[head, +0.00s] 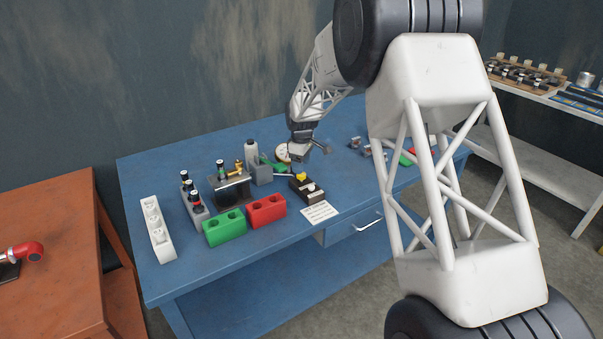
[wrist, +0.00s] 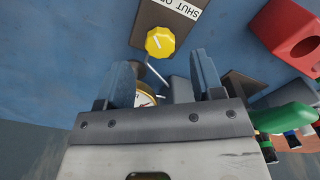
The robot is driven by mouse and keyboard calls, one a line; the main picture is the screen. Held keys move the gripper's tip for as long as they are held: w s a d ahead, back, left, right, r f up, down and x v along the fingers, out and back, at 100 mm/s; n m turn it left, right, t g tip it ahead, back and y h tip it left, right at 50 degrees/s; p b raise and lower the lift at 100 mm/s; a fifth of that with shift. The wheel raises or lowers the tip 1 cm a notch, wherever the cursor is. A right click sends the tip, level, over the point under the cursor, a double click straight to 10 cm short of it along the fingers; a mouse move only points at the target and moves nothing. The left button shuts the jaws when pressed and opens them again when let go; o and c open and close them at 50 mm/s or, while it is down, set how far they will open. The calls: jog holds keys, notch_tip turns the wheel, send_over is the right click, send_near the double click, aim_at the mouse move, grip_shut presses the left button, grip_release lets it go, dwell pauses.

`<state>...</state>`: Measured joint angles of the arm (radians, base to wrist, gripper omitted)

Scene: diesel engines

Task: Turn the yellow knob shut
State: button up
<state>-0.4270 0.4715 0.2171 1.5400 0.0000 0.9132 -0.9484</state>
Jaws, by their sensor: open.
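The yellow knob (wrist: 160,41) sits on a dark block (wrist: 158,14) with a white label reading "SHUT" and a partly cut-off word. In the head view the knob (head: 301,176) is on its block near the front of the blue table. My gripper (wrist: 165,80) is open, with its two blue-grey fingers apart. The knob lies just beyond the fingertips in the wrist view, between their lines and not gripped. In the head view my gripper (head: 300,157) is just above and behind the knob. Whether it touches the knob cannot be told.
A red block (head: 266,210) and a green block (head: 225,228) with holes stand left of the knob. A round gauge (head: 283,152) is behind it. A white label card (head: 318,212) lies in front. Bottles and a grey fixture (head: 233,188) stand farther left.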

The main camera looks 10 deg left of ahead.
aim_at(301, 176)
jog(key=shift+f, duration=2.05)
jog(key=c, duration=0.9)
